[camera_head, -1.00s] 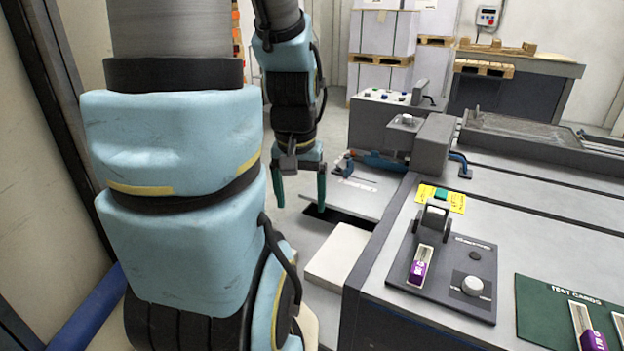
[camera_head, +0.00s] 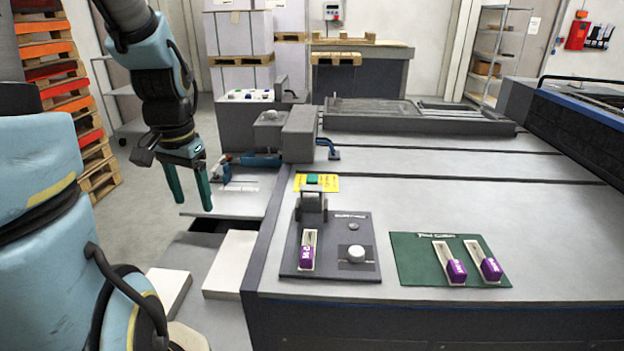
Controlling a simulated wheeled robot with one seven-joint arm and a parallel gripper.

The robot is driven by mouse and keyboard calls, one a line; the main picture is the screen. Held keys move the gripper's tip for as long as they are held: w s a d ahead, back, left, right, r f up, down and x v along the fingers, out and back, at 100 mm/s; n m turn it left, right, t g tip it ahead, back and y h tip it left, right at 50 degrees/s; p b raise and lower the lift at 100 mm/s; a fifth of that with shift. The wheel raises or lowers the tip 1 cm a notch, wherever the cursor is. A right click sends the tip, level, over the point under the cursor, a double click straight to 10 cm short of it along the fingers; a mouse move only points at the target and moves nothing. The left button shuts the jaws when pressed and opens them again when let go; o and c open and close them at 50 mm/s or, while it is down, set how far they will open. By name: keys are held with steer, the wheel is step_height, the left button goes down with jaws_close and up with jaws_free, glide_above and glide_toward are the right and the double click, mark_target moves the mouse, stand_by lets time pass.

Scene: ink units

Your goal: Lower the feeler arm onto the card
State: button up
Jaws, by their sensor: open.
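A dark plate (camera_head: 334,268) on the grey machine top carries a grey feeler unit (camera_head: 311,204) with a green tab (camera_head: 313,179) on top. The unit appears to be the feeler arm; its exact angle is hard to tell, but no part of it visibly lies on the card's purple end. A white card with a purple end (camera_head: 307,256) lies on the plate just in front of the unit. My gripper (camera_head: 193,203) is open and empty, its green fingers pointing down. It hangs left of the machine, well apart from the feeler unit and card.
A round white knob (camera_head: 356,253) sits right of the card. A green mat (camera_head: 410,263) holds two more purple-ended cards (camera_head: 451,264). A yellow label (camera_head: 324,187) lies behind the feeler unit. A grey housing (camera_head: 299,133) with blue levers stands behind. Machine top to the right is mostly clear.

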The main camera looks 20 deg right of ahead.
steer(key=w+d+m, duration=0.4)
steer(key=d+m, duration=0.2)
steer(key=m, duration=0.1)
step_height(320, 180, up, 4)
steer(key=m+g+b, duration=0.1)
steer(key=m+b, duration=0.1)
steer(key=m, duration=2.4)
glide_above(312, 176)
step_height(312, 176, down, 10)
steer(key=shift+d+f+p, duration=0.1)
steer(key=shift+f+p, duration=0.15)
steer(key=shift+p, duration=0.9)
steer(key=shift+c, duration=0.2)
jaws_close()
